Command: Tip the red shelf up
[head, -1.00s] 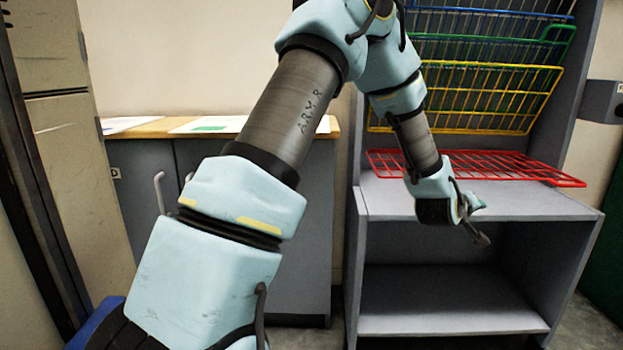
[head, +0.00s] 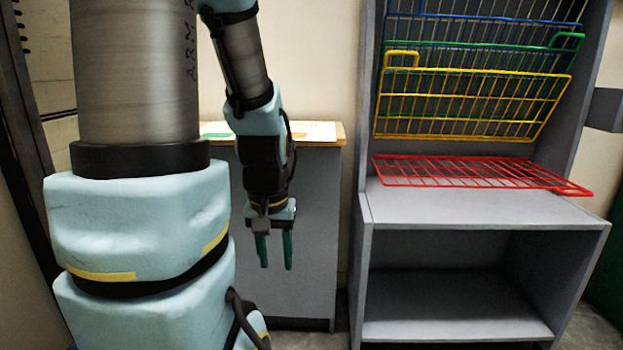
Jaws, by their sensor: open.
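The red wire shelf (head: 470,173) sticks out roughly level, low in the grey rack, just above its grey top surface. My gripper (head: 275,262) hangs to the left of the rack, in front of the low grey cabinet. Its two green fingers point down and stand apart with nothing between them. It is well clear of the red shelf and lower than it.
Yellow (head: 470,105), green (head: 566,42) and blue (head: 575,25) wire shelves stand tipped up above the red one. The grey rack (head: 480,210) has an open compartment below. The grey cabinet (head: 310,230) bears papers (head: 312,130) on its wooden top.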

